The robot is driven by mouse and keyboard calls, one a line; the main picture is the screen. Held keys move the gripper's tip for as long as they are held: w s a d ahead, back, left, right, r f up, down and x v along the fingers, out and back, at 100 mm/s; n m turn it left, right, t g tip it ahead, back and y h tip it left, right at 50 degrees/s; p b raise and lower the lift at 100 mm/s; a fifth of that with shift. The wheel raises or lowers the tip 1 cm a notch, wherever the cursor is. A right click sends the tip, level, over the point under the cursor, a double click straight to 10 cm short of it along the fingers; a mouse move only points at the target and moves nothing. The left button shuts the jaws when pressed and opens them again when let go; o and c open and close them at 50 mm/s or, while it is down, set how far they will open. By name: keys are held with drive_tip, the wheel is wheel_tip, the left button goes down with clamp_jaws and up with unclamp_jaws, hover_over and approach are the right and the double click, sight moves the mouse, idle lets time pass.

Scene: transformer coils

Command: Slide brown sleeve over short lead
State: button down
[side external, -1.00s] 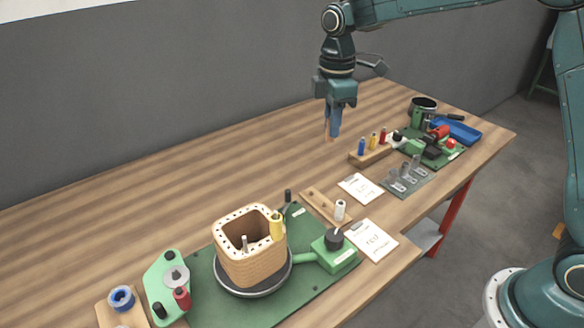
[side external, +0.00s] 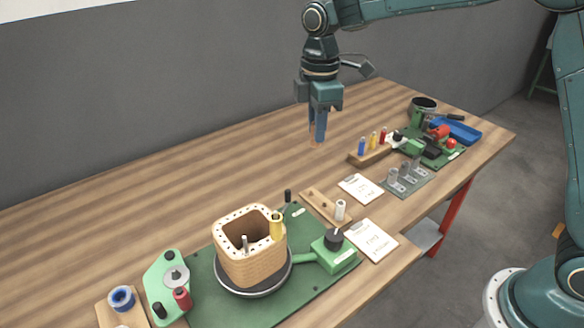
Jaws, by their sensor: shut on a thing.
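My gripper (side external: 318,133) is above the back middle of the bench, shut on a small brown sleeve (side external: 314,145) whose lower end shows under the fingertips. Most of the sleeve is hidden by the fingers. The square tan coil (side external: 252,266) stands on a dark round plate on the green base, at the front left of my gripper and well apart from it. A short pale lead (side external: 245,243) stands up inside the coil's opening. A yellow sleeve (side external: 277,226) stands upright at the coil's right corner.
A wooden rack (side external: 318,202) carries a white sleeve (side external: 340,209). Another wooden rack (side external: 371,157) holds blue, yellow and red pieces. A green box with a black knob (side external: 334,240) sits right of the coil. The bench is clear behind the coil.

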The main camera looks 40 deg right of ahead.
drive_tip(key=s+a+r+n, duration=0.2)
drive_tip(key=s+a, duration=0.3)
drive_tip(key=a, duration=0.6)
drive_tip(key=s+a+r+n, duration=0.2)
drive_tip(key=s+a, duration=0.3)
drive_tip(key=a, duration=0.7)
drive_tip(key=shift+r+n, duration=0.25)
drive_tip(key=shift+n, duration=0.25)
drive_tip(key=shift+d+f, duration=0.1)
drive_tip(key=shift+f, duration=0.1)
drive_tip(key=shift+f, duration=2.7)
drive_tip(key=shift+f, duration=2.2)
drive_tip(key=c, duration=1.3)
unclamp_jaws()
